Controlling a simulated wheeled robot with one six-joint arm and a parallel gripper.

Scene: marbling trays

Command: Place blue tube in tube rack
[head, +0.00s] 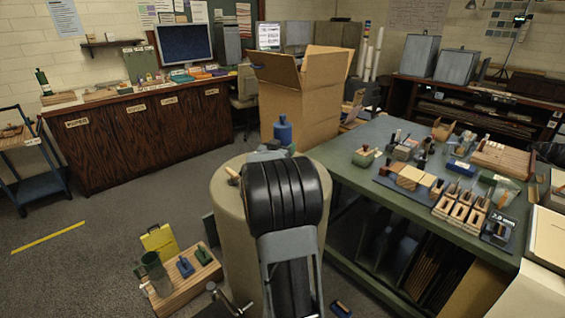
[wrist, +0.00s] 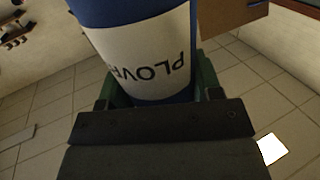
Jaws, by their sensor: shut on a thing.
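The blue tube (wrist: 130,10) fills the top of the wrist view and carries a white label whose letters, upside down, begin "PLOV". My gripper (wrist: 157,88) is shut on it, with a green finger on each side. In the head view the blue tube (head: 283,131) stands upright above my arm, in front of a cardboard box. My gripper (head: 272,148) is mostly hidden behind the dark arm link there. Which wooden holder is the tube rack I cannot tell; a slotted wooden one (head: 459,207) stands on the green table.
The green table (head: 365,192) at the right is crowded with blocks, small tools and a ribbed wooden tray (head: 503,160). The large open cardboard box (head: 303,100) stands behind the tube. A wooden board (head: 190,283) with several items lies on the floor at left. Carpet at left is open.

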